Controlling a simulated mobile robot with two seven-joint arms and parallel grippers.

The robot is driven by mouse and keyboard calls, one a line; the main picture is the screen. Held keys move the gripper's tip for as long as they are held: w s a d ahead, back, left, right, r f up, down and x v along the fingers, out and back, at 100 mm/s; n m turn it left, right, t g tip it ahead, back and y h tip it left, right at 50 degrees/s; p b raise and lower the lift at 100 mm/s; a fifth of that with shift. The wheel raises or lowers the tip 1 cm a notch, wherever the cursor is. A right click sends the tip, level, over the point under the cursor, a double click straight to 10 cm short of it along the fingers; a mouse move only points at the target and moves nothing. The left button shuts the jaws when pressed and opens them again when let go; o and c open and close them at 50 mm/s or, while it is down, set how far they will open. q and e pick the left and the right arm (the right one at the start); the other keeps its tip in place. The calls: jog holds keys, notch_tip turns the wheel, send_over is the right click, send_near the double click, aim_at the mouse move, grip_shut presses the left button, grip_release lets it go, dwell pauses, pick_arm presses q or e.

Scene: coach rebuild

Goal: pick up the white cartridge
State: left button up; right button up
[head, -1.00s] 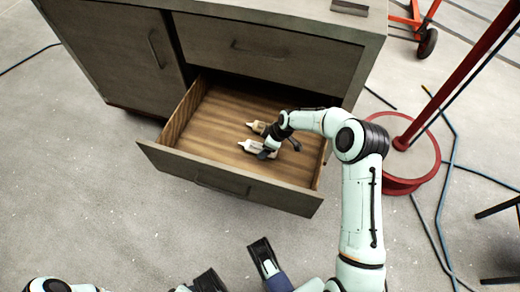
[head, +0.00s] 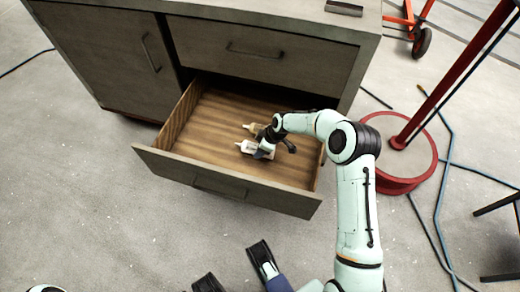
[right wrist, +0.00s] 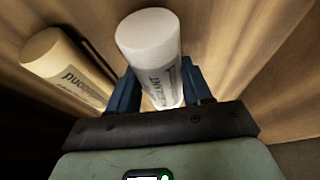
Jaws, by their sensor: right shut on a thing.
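The white cartridge (head: 248,147) lies inside the open drawer (head: 195,178), its nozzle pointing left in the head view. In the right wrist view the white cartridge (right wrist: 150,45) stands out between the two blue fingers, with dark lettering on its side. My right gripper (head: 265,152) is shut on it; the gripper also shows in the right wrist view (right wrist: 160,92). I cannot tell whether the cartridge touches the drawer floor. Its far end is partly hidden by the gripper.
A tan cartridge (head: 254,128) lies close beside the white one, behind it; it also shows in the right wrist view (right wrist: 68,68). The drawer's walls surround both. The grey cabinet (head: 250,68) stands behind. A red round stand (head: 405,178) is at the right. The left part of the drawer is empty.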

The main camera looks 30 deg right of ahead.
pick_arm(q)
jog(key=w+d+r+t+p, duration=0.1)
jog(key=w+d+r+p, duration=0.1)
jog(key=w+r+p, duration=0.2)
jog(key=shift+r+m+t+p, duration=0.35)
jog(key=shift+r+p, duration=1.25)
jog(key=shift+r, duration=1.6)
pick_arm(e)
notch_tip(320, 180, up, 23)
jog(key=shift+r, duration=0.2)
